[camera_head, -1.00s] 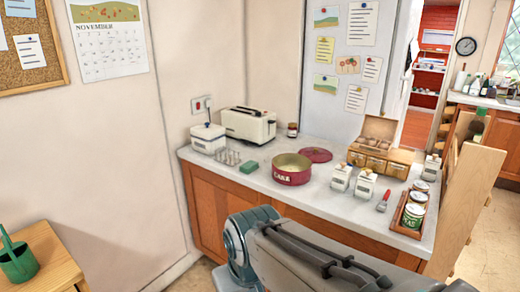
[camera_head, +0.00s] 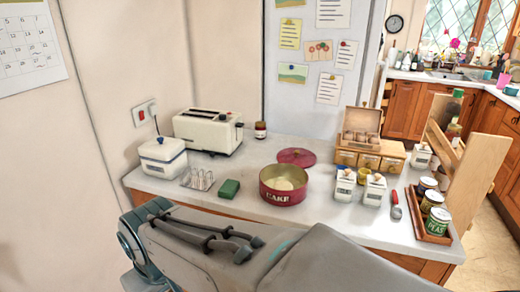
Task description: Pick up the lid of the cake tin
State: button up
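The cake tin (camera_head: 284,190) is a round red tin marked CAKE, standing open on the white counter. Its lid (camera_head: 296,157) is a flat red disc with a small knob, lying on the counter just behind the tin and apart from it. My arm crosses the bottom of the picture in front of the counter, below the tin. My gripper's fingers are not visible in this view.
On the white counter (camera_head: 240,167), a toaster (camera_head: 208,130), a white box (camera_head: 163,155), a toast rack (camera_head: 198,179) and a green sponge (camera_head: 229,189) stand left. White canisters (camera_head: 374,189), a wooden box with drawers (camera_head: 370,155) and a tray of cans (camera_head: 432,222) stand right.

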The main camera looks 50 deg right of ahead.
aim_at(304, 158)
jog(key=z, duration=0.9)
jog(key=i, duration=0.9)
jog(key=z, duration=0.95)
